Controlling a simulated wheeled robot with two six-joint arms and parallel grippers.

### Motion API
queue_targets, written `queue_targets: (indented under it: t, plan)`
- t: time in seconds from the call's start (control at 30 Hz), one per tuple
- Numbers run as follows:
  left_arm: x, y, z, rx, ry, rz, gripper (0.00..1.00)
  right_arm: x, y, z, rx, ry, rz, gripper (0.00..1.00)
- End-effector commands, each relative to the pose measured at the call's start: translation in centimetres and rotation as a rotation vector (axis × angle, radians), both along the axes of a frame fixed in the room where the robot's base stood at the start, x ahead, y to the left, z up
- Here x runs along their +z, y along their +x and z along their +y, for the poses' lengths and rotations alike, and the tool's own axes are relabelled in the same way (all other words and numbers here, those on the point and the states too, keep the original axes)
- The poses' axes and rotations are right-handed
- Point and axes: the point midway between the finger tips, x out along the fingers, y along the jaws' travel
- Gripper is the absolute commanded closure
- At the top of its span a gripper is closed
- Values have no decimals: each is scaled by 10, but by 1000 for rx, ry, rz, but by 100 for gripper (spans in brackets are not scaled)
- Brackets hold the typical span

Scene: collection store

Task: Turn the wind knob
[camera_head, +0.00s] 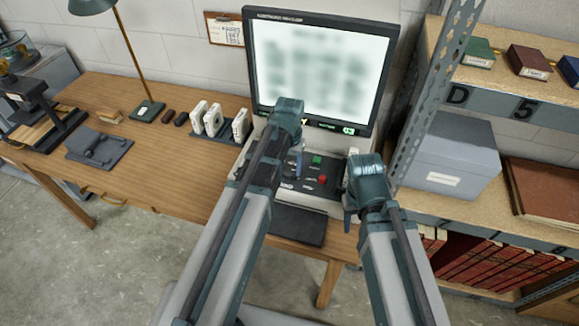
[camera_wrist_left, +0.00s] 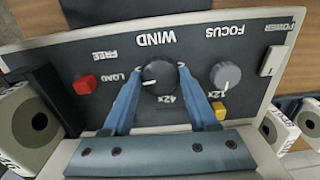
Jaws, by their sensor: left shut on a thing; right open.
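The wind knob (camera_wrist_left: 160,80) is a round dark knob under the upside-down WIND label in the left wrist view. The blue fingers of my left gripper (camera_wrist_left: 160,70) stand on either side of it, shut on it. A pale mark shows on the knob's left side, toward the LOAD label. In the head view my left gripper (camera_head: 296,165) is over the dark control panel (camera_head: 325,188) below the screen, and the knob is mostly hidden there. My right gripper (camera_head: 348,218) is open and empty, pointing down at the panel's right front corner.
The lit screen (camera_head: 320,70) rises behind. White film boxes (camera_head: 213,120) stand left. A metal shelf (camera_head: 425,90) is close on the right.

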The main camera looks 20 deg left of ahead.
Motion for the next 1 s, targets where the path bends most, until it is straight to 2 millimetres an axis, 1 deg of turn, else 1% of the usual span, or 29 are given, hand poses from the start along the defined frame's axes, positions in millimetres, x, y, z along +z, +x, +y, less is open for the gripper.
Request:
queue_targets:
  t: [0.13, 0.33, 0.87, 0.9, 0.97, 1.0]
  plan:
    - [0, 0, 0, -65, 0, 0, 96, 0, 0, 0, 0, 0, 0, 50]
    - [0, 0, 0, -117, 0, 0, 96, 0, 0, 0, 0, 0, 0, 50]
    - [0, 0, 0, -134, 0, 0, 96, 0, 0, 0, 0, 0, 0, 50]
    - [0, 0, 0, -134, 0, 0, 36, 0, 0, 0, 0, 0, 0, 50]
    - [0, 0, 0, -134, 0, 0, 25, 0, 0, 0, 0, 0, 0, 50]
    - [0, 0, 0, -134, 0, 0, 18, 0, 0, 0, 0, 0, 0, 50]
